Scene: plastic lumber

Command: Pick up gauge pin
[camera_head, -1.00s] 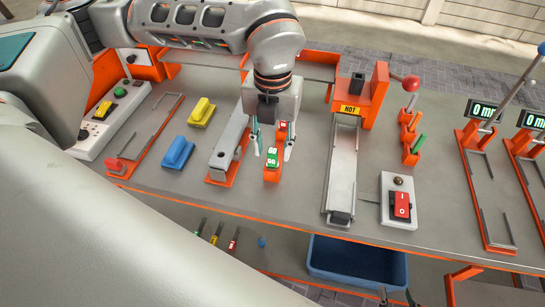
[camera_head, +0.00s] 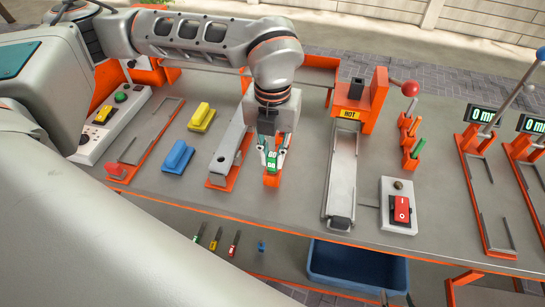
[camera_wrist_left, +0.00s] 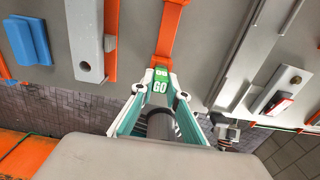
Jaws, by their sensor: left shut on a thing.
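The gauge pin (camera_head: 271,160), with a green end marked GO, stands in a small orange holder (camera_head: 272,180) on the bench. My left gripper (camera_head: 272,166) points down over the holder and is shut on the gauge pin. In the left wrist view the green GO label of the gauge pin (camera_wrist_left: 157,86) shows between the tips of my left gripper (camera_wrist_left: 155,92). The fingers hide part of the pin. Two fingertips of my right gripper (camera_head: 397,299) show apart at the bottom edge, below the bench; the rest is out of frame.
A grey block on an orange base (camera_head: 230,152) stands close to the left. Blue (camera_head: 178,156) and yellow (camera_head: 202,117) blocks lie beyond it. A metal chute (camera_head: 342,175) under a HOT sign and a red switch box (camera_head: 400,208) stand right. A blue bin (camera_head: 358,268) sits below.

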